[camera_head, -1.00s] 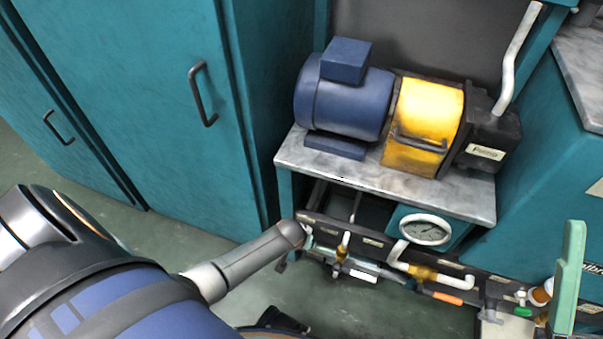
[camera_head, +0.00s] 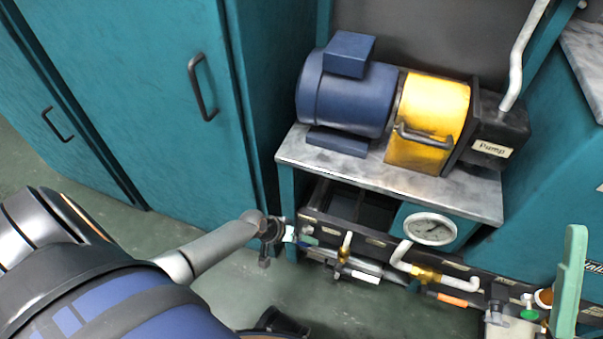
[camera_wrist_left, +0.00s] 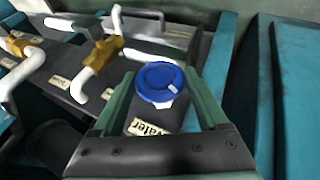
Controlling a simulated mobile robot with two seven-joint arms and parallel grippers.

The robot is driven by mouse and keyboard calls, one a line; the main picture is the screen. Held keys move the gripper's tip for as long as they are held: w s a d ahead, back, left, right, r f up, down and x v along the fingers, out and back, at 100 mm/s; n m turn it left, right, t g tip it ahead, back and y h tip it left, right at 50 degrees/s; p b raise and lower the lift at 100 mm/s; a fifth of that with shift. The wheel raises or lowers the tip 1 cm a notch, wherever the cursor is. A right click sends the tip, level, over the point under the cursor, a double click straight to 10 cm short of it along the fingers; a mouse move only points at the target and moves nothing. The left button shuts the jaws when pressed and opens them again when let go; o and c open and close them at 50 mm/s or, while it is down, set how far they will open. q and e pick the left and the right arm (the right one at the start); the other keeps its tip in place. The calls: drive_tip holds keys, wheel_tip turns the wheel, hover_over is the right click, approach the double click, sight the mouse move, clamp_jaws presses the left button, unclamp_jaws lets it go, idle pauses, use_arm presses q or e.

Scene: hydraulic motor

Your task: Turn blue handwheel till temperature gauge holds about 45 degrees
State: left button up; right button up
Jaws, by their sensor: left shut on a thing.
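The blue handwheel (camera_wrist_left: 158,82) shows in the left wrist view, above a dark panel with a label that seems to read "Water". My left gripper (camera_wrist_left: 159,76) has its green fingers on both sides of the handwheel, shut on it. In the head view my left gripper (camera_head: 290,234) is at the left end of the dark pipe panel, and I cannot make out the handwheel there. The round white-faced gauge (camera_head: 430,229) is under the bench top; its reading is too small to tell. A green finger of my right gripper (camera_head: 571,282) shows at the lower right; its opening is unclear.
A blue motor (camera_head: 345,95) and yellow-housed pump (camera_head: 430,115) stand on the grey bench top (camera_head: 400,182). White pipes with brass valves (camera_head: 425,273) run along the panel below. Teal cabinets (camera_head: 130,120) stand at the left. Green floor is open in front.

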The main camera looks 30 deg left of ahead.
use_arm(q)
drive_tip(key=shift+f+h+b, duration=0.1)
drive_tip(key=shift+h+b, duration=0.5)
drive_tip(key=shift+b, duration=0.45)
use_arm(e)
drive_tip(key=shift+a+f+n+g, duration=0.15)
drive_tip(key=shift+a+f+n, duration=0.05)
drive_tip(key=shift+f, duration=0.6)
drive_tip(key=shift+a+f+n+g, duration=0.15)
drive_tip(key=shift+f+n, duration=0.05)
drive_tip(key=shift+f, duration=0.6)
use_arm(q)
drive_tip(key=o, duration=1.3)
drive_tip(key=shift+c, duration=0.2)
use_arm(e)
drive_tip(key=shift+r, duration=0.15)
use_arm(q)
drive_tip(key=p+v, duration=0.6)
drive_tip(key=v, duration=0.6)
drive_tip(key=shift+s, duration=0.3)
use_arm(e)
wheel_tip(320, 180, up, 6)
drive_tip(key=d, duration=0.1)
drive_tip(key=shift+r, duration=0.25)
use_arm(q)
drive_tip(key=shift+a, duration=0.15)
use_arm(e)
drive_tip(key=shift+s, duration=0.1)
